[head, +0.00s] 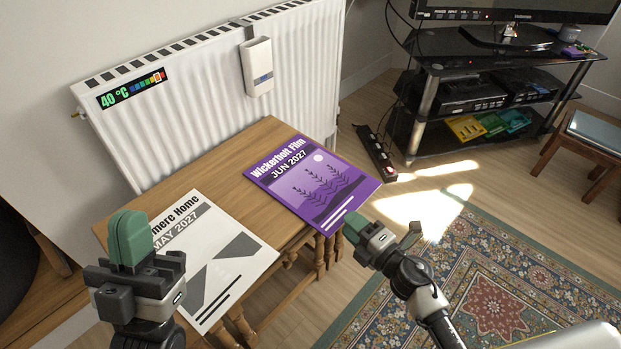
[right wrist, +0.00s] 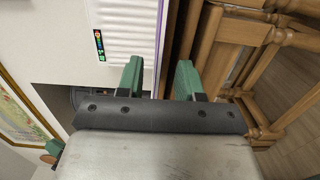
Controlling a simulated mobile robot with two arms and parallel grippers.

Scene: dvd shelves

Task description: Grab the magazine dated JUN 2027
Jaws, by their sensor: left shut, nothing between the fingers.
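The purple magazine (head: 312,180) reads "Wickerbolt Film JUN 2027". It lies flat on the wooden table (head: 187,172), its near right end reaching past the table edge. My right gripper (head: 355,230) is at that near end in the head view. In the right wrist view my right gripper (right wrist: 158,80) is open, and the magazine (right wrist: 160,45) shows edge-on as a thin purple and white strip between its two green fingers. I cannot tell whether they touch it. My left gripper (head: 128,232) is shut and empty, above the left part of the table.
A white magazine (head: 215,260) dated MAY 2027 lies left of the purple one, partly hidden by my left gripper. A radiator (head: 205,95) stands behind the table. A power strip (head: 375,152), a TV stand (head: 425,115) and a patterned rug (head: 500,285) are to the right.

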